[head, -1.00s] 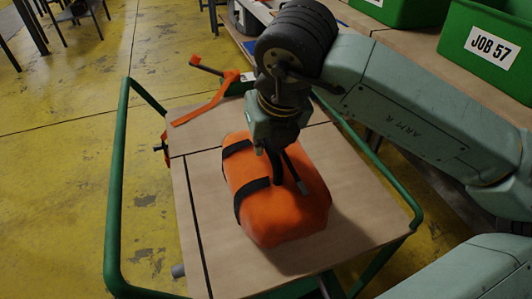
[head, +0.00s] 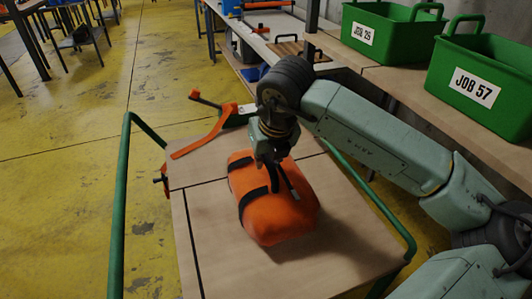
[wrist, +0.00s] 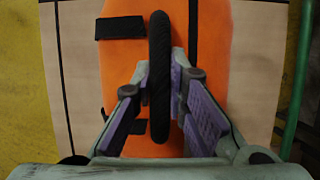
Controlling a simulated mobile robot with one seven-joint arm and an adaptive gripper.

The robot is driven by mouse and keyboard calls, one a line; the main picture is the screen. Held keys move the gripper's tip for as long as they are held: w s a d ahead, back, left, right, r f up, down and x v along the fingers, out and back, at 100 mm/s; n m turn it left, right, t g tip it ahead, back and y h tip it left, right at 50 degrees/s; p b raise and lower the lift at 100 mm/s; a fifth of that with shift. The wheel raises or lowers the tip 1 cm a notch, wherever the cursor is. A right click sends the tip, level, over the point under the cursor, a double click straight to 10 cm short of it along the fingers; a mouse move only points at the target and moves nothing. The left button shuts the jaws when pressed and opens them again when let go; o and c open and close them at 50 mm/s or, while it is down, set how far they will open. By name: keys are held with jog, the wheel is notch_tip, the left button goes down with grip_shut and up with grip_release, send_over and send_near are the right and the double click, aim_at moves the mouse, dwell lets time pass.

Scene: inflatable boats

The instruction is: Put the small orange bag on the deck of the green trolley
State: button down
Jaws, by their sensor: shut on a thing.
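The small orange bag (head: 278,218), with black straps, is over the wooden deck (head: 225,262) of the green trolley (head: 118,200). Its underside is hidden, so I cannot tell whether it touches the deck. My gripper (head: 275,182) is above the bag, shut on its black handle. In the wrist view, the handle (wrist: 160,40) stands between the purple finger pads of my gripper (wrist: 160,90), with the orange bag (wrist: 128,65) below.
Green rails flank the deck. Yellow floor is open at left.

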jog(key=shift+f, duration=0.85)
jog(key=c, duration=2.1)
grip_release()
jog(key=shift+f, duration=0.2)
jog(key=o, duration=0.5)
jog(key=shift+r, duration=0.1)
jog(key=b+v, duration=0.1)
jog(key=v, duration=1.1)
jog(key=shift+s+d, duration=0.1)
